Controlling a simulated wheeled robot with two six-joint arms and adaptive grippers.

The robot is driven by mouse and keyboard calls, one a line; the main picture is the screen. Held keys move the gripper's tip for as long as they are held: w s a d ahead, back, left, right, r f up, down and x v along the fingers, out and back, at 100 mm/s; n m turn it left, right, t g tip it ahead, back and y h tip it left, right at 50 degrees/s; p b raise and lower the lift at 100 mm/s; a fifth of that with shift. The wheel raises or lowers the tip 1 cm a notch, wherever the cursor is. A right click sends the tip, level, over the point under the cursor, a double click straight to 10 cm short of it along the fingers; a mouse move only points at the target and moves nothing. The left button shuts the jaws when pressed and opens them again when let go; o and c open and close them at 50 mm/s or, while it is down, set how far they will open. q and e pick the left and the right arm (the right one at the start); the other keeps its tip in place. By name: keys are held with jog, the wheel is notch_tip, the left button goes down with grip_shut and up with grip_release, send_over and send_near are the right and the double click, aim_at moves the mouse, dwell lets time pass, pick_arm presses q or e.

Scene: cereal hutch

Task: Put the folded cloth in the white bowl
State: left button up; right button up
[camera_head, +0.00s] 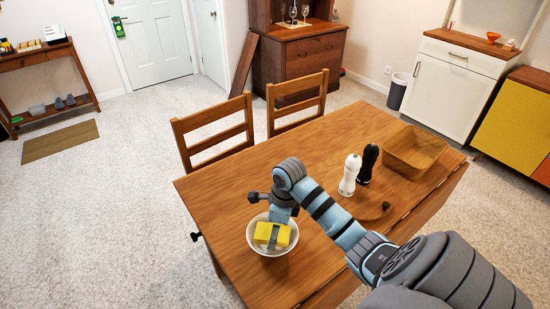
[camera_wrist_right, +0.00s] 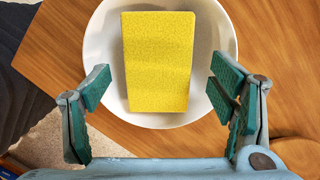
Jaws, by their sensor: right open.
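The folded cloth is a thick yellow rectangle (camera_head: 265,234) lying inside the white bowl (camera_head: 252,244), on the near left part of the wooden table. In the right wrist view the cloth (camera_wrist_right: 158,60) sits within the rim of the bowl (camera_wrist_right: 103,45). My right gripper (camera_wrist_right: 162,88) is open, its two green-padded fingers apart on either side of the cloth and not touching it. In the head view my right gripper (camera_head: 276,226) is over the bowl and hides part of the cloth. My left gripper is in neither view.
On the table (camera_head: 225,195), a white mill (camera_head: 350,175) and a black mill (camera_head: 368,164) stand right of the bowl near a wooden basket (camera_head: 414,152). Two chairs (camera_head: 217,135) stand at the far side. The tabletop's far middle is clear.

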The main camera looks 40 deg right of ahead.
notch_tip(320, 180, up, 7)
jog(key=p, duration=0.5)
jog(key=shift+r, duration=0.2)
jog(key=shift+f, duration=0.25)
